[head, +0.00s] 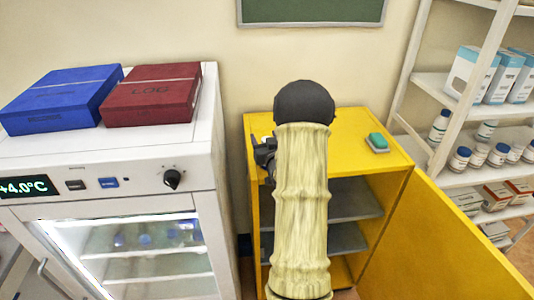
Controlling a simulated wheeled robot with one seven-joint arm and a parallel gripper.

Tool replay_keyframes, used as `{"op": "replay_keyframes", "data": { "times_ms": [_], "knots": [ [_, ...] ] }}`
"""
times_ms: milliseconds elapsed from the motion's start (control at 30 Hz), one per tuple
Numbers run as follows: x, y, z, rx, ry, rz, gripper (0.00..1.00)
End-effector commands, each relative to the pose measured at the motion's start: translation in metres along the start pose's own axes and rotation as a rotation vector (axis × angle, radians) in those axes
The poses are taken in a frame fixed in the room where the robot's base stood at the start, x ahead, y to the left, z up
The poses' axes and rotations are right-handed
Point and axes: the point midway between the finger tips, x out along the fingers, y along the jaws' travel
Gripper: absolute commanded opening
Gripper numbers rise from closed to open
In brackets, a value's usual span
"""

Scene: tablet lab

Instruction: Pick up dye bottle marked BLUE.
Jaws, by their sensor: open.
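I cannot make out any bottle with a readable BLUE mark in the head view. Several small blue items (144,239) show dimly behind the glass of the fridge at the left; their marks are too small to read. White bottles with dark blue caps (460,158) stand on the shelf rack at the right. My gripper (264,152) is a dark shape at the left of my pale-sleeved arm, over the top of the yellow cabinet. It is mostly hidden by the arm, and I see nothing held in it. A small whitish thing beside it is unclear.
The yellow cabinet (345,122) stands with its door (440,245) open to the right, showing grey shelves. A green-topped block (377,142) lies on it. A blue binder (60,98) and a red LOG binder (152,95) lie on the white fridge (208,110), whose glass door looks shut.

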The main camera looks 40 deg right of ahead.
Motion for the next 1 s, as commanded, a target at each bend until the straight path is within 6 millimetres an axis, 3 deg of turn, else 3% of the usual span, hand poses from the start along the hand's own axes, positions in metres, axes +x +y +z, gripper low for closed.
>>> {"op": "replay_keyframes", "data": {
  "times_ms": [300, 600, 1000],
  "knots": [
    [-0.0004, 0.0003, 0.0, 0.0, 0.0, 0.001, 0.58],
    [-0.0004, 0.0004, -0.0001, 0.0, 0.0, 0.001, 0.01],
    [-0.0002, 0.0004, -0.0054, -0.001, 0.003, 0.0, 0.0]
  ]
}}
